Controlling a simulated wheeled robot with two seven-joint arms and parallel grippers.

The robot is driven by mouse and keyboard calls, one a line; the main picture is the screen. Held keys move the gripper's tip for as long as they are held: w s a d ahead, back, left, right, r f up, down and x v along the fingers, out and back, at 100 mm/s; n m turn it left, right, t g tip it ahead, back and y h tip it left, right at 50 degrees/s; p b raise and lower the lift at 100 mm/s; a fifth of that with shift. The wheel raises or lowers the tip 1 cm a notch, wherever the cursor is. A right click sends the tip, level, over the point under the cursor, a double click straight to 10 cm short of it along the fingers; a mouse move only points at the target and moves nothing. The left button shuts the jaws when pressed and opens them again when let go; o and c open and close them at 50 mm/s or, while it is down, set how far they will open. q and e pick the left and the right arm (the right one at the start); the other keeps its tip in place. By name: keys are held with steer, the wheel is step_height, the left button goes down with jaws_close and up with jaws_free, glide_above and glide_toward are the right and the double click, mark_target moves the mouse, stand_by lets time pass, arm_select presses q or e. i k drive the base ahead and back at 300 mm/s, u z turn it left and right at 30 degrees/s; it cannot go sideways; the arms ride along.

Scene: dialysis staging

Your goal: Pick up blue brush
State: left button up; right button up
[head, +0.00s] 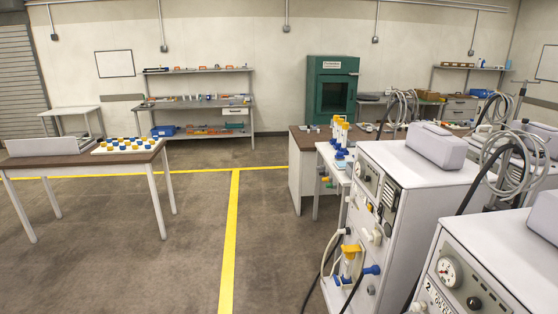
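I cannot pick out a blue brush for certain. Small blue items (341,156) lie on the white side table (326,155) near the middle, by upright white and yellow bottles (340,130). They are too small to tell what they are. Neither of my grippers shows in the head view.
White dialysis machines (410,185) with hoses fill the right foreground. A table (60,161) with a tray of blue and yellow pieces (128,145) stands at left. Workbenches (195,104) and a green cabinet (332,88) line the back. The floor around the yellow line (232,220) is clear.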

mark_target(339, 156)
steer(key=i, duration=7.6)
steer(key=z, duration=4.5)
steer(key=i, duration=0.4)
steer(key=z, duration=0.05)
